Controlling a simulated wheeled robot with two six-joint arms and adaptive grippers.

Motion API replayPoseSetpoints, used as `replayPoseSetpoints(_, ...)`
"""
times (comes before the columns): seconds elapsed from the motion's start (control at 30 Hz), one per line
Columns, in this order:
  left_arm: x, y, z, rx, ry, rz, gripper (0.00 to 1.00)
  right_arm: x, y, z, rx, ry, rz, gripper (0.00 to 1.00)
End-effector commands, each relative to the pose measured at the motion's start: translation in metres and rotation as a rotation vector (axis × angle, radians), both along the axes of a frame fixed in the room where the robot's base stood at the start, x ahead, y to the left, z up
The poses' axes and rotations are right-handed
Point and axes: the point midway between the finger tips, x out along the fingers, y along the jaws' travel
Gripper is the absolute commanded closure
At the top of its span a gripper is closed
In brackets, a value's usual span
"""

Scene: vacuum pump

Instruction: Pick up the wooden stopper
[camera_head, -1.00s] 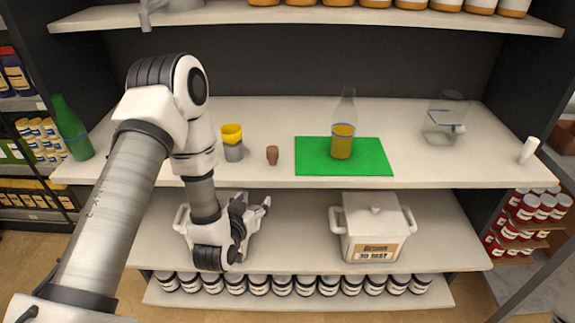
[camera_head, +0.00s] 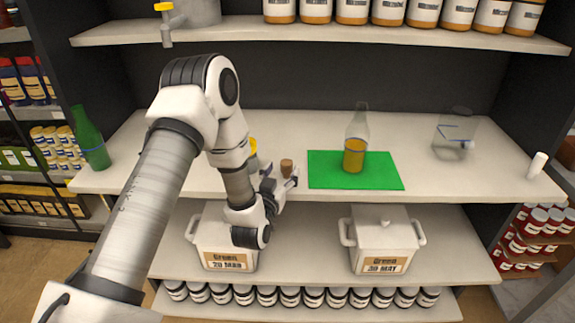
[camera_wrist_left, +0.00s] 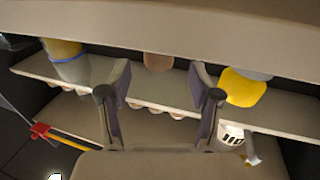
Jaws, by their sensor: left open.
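The wooden stopper (camera_head: 287,166) is a small brown plug standing on the middle white shelf, left of the green mat. My left gripper (camera_head: 281,184) is at the shelf's front edge, just in front of the stopper. It is open, with nothing held. In the left wrist view the stopper (camera_wrist_left: 158,61) shows at the top centre, beyond the gap between the two fingers (camera_wrist_left: 160,82), and is partly cut off by a pale band above. No contact between fingers and stopper shows. My right gripper is not in view.
A yellow-topped cup (camera_head: 253,146) stands left of the stopper, mostly behind my arm. A bottle of amber liquid (camera_head: 355,150) stands on the green mat (camera_head: 385,180). A clear glass vessel (camera_head: 455,141) and a white cylinder (camera_head: 537,165) are farther right. White pots (camera_head: 381,238) sit below.

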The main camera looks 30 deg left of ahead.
Motion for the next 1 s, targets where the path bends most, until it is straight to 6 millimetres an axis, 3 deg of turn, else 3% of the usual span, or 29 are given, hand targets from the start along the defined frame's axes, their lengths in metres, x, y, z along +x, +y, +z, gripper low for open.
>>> replayPoseSetpoints(0.07,0.016,0.002,0.005,0.003,0.0,0.0,0.37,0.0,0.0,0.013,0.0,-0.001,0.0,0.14)
replayPoseSetpoints(0.2,0.034,0.008,0.002,0.001,0.0,0.001,0.37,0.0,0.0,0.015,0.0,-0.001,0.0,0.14)
replayPoseSetpoints(0.4,0.035,0.008,0.0,0.0,0.001,0.001,0.37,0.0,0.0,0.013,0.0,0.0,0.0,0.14)
replayPoseSetpoints(0.43,0.035,0.008,0.0,0.0,0.001,0.001,0.44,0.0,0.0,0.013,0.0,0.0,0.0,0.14)
replayPoseSetpoints(0.53,0.035,0.008,0.0,0.0,0.001,0.001,0.79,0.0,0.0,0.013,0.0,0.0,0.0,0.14)
replayPoseSetpoints(0.57,0.035,0.008,0.0,0.0,0.001,0.001,0.86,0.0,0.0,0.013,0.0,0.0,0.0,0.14)
replayPoseSetpoints(1.0,0.035,0.009,0.002,0.0,0.0,0.001,0.86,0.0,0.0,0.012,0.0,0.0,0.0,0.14)
